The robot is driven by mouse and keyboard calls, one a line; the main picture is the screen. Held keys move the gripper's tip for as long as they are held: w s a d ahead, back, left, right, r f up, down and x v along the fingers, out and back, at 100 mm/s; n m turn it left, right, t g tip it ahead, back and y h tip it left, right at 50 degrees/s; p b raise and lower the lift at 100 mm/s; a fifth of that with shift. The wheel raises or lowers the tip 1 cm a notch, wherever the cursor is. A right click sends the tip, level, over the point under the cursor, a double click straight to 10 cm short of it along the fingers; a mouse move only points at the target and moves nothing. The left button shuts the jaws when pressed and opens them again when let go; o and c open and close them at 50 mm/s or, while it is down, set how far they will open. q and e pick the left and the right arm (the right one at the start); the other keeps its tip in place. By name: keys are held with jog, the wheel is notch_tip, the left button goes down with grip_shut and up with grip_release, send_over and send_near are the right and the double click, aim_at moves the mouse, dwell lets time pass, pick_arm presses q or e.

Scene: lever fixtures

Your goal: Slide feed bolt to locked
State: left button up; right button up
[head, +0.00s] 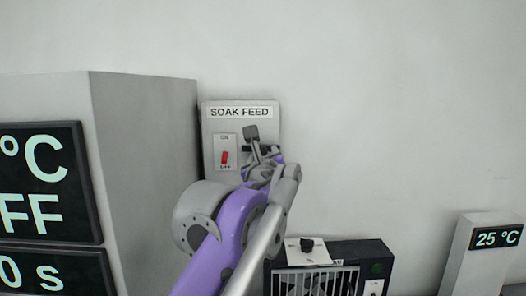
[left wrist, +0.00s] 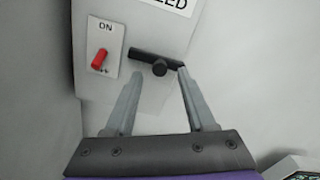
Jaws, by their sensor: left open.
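The SOAK FEED panel (head: 238,112) is a light grey box on the wall. In the head view the left gripper (head: 262,143) covers most of the bolt. No locked mark on the bolt is readable. My right gripper is not in view.
A red switch (head: 225,157) on a white plate marked ON sits left of the bolt. A tall grey cabinet (head: 145,170) with displays stands close at left. Below are a black grilled unit (head: 365,254) and a 25 °C display (head: 497,237). The wall at right is clear.

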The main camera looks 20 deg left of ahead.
aim_at(263, 151)
pick_arm(q)
jog(key=shift+x, duration=1.95)
grip_shut()
